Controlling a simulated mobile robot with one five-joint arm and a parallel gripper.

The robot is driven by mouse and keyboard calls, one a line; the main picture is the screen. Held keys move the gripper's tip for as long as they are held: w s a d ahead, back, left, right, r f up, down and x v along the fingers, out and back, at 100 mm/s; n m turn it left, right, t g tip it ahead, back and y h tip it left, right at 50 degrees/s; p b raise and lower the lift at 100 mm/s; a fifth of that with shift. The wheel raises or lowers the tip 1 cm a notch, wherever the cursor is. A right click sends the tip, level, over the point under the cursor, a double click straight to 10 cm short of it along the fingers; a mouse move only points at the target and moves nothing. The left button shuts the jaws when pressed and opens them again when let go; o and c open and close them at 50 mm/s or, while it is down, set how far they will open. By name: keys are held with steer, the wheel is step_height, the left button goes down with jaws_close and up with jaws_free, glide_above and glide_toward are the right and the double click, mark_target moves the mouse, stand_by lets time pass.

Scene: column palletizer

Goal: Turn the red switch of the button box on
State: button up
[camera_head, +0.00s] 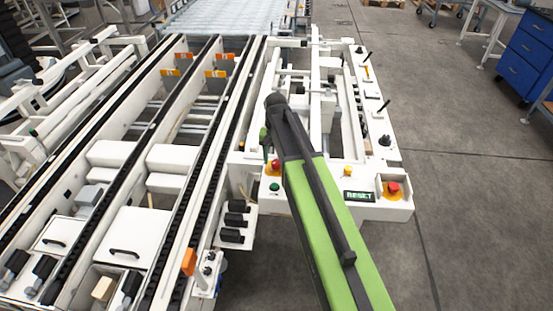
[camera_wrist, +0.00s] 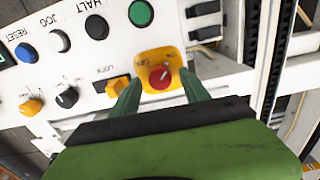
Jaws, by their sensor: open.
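The red switch (camera_wrist: 159,78) is a round red knob with a light pointer mark, on a yellow plate with small lettering, in the wrist view. The lettering is too blurred to read surely. It sits on the white button box (camera_wrist: 95,62). My gripper (camera_wrist: 159,77) is open, with one green finger on each side of the red switch. I cannot tell whether the fingers touch it. In the head view, the red switch (camera_head: 275,164) shows above a green button, beside my green arm; my gripper (camera_head: 264,138) is small and partly hidden there.
A green button (camera_wrist: 141,13) and a black button (camera_wrist: 96,27) lie close to the red switch. An orange knob (camera_wrist: 118,86) is just left of it. A black knob (camera_wrist: 66,95) is farther left. A red mushroom button (camera_head: 393,188) stands at the panel's right corner.

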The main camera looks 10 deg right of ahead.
mark_target(276, 162)
step_height(276, 162, up, 17)
steer(key=p, duration=1.6)
steer(key=shift+f, duration=0.15)
steer(key=s+n, duration=0.3)
steer(key=s, duration=1.1)
steer(key=shift+s+d+n, duration=0.3)
steer(key=shift+d+n, duration=0.05)
steer(key=shift+n, duration=0.05)
